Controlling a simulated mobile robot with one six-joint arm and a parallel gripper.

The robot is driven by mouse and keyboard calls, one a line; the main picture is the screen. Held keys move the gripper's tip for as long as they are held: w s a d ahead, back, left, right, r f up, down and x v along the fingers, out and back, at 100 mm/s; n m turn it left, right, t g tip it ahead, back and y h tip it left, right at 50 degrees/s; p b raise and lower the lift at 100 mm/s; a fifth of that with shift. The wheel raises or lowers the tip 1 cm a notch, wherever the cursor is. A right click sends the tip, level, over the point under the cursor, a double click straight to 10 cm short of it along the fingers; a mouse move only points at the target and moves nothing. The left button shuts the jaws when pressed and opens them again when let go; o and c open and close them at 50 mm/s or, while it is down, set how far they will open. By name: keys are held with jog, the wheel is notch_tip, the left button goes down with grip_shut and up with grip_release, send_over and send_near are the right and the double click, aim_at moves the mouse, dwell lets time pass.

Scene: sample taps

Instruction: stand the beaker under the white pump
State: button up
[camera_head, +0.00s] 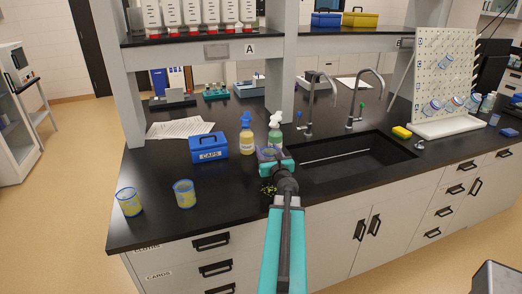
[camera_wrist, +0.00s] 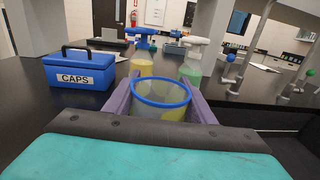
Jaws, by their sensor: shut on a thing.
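My gripper (camera_wrist: 162,82) is shut on a clear beaker with a blue rim (camera_wrist: 160,92), its purple fingers on either side. The beaker looks upright; whether its base touches the counter is hidden. In the head view my gripper (camera_head: 269,154) mostly covers the beaker. The bottle with the white pump (camera_head: 275,138) holds green liquid and stands just behind the beaker; in the wrist view it is behind and slightly right (camera_wrist: 192,68). The beaker is in front of this bottle; whether it is under the spout is unclear.
A bottle with a blue pump and yellow liquid (camera_head: 246,142) stands left of the white-pump bottle. A blue CAPS box (camera_head: 208,147) is further left. Two more beakers (camera_head: 129,202) (camera_head: 184,194) stand at the front left. A sink (camera_head: 350,158) opens on the right.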

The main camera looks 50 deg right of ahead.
jog(key=x, duration=0.4)
jog(key=shift+s+d+f+p, duration=0.15)
jog(key=shift+s+p, duration=0.05)
jog(key=shift+p, duration=0.2)
